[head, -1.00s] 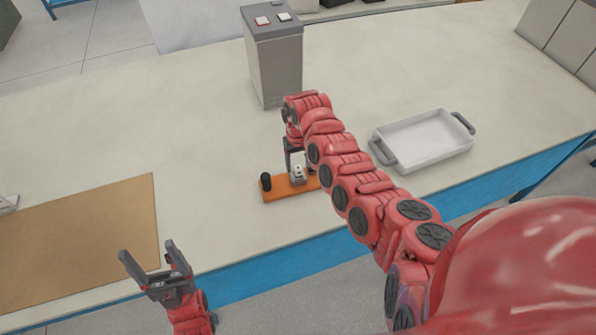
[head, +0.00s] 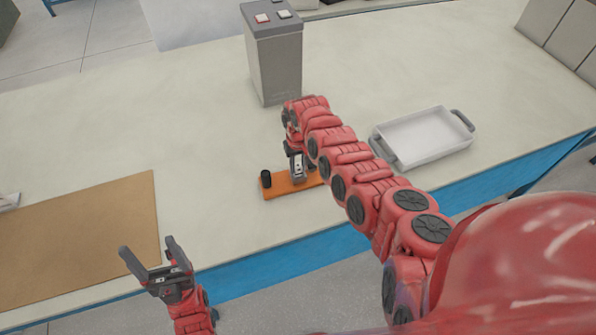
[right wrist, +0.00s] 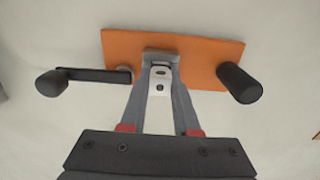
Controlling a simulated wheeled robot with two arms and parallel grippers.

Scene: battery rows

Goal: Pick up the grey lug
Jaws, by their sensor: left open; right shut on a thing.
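The grey lug (head: 298,167) is at the orange board (head: 280,188), between the fingers of my right gripper (head: 297,172). In the right wrist view the lug (right wrist: 160,80) is a pale block with a dark hole, and the right gripper's fingers (right wrist: 160,95) are closed on its sides. The orange board (right wrist: 200,50) shows behind it; whether the lug touches the board I cannot tell. My left gripper (head: 148,247) is open and empty at the table's front edge, near the brown mat.
A black peg (head: 266,179) stands at the board's left end. A tall grey battery (head: 275,65) stands behind. A white tray (head: 425,138) with grey handles is to the right. A brown mat (head: 80,240) lies at left. The table between mat and board is clear.

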